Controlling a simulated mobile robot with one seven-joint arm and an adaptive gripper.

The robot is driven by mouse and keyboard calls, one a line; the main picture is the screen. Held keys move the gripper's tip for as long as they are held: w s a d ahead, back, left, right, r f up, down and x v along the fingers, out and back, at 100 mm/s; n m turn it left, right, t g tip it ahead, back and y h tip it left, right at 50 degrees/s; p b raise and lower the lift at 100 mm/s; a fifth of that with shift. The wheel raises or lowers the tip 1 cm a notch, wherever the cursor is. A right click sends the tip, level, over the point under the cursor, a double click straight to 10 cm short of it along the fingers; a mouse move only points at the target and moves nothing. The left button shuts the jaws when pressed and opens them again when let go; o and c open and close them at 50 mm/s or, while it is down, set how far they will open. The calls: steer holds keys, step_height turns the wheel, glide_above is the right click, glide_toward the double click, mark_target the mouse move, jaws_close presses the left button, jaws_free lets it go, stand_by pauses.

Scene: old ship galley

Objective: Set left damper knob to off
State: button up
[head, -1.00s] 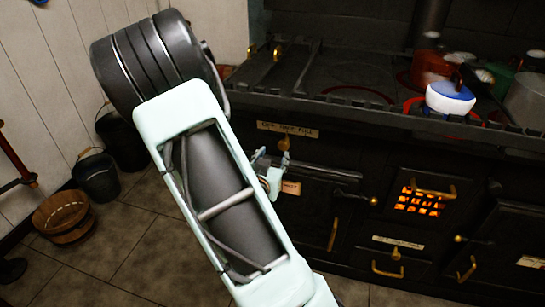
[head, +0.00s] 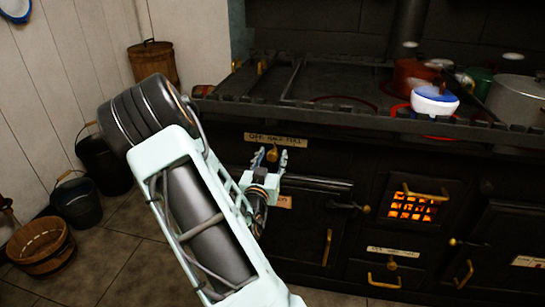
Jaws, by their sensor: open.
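The left damper knob (head: 272,155) is a small brass knob on the dark stove front. It sits just below a pale label strip (head: 275,140) that seems to read off, half, full. My gripper (head: 271,158) is open in front of the stove, fingers pointing up and away. In the picture the knob shows between its two fingertips. I cannot tell whether they touch it or are still short of it. The knob's exact setting is too small to read.
The stove (head: 330,165) has a projecting top rail above the knob. A glowing grate (head: 412,206) and a lower labelled brass knob (head: 392,264) are to the right. A blue-and-white pot (head: 434,99) stands on top. Buckets and a wooden tub (head: 42,247) stand at left.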

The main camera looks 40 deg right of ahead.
steer(key=shift+w+d, duration=0.35)
steer(key=shift+d, duration=0.1)
jaws_close()
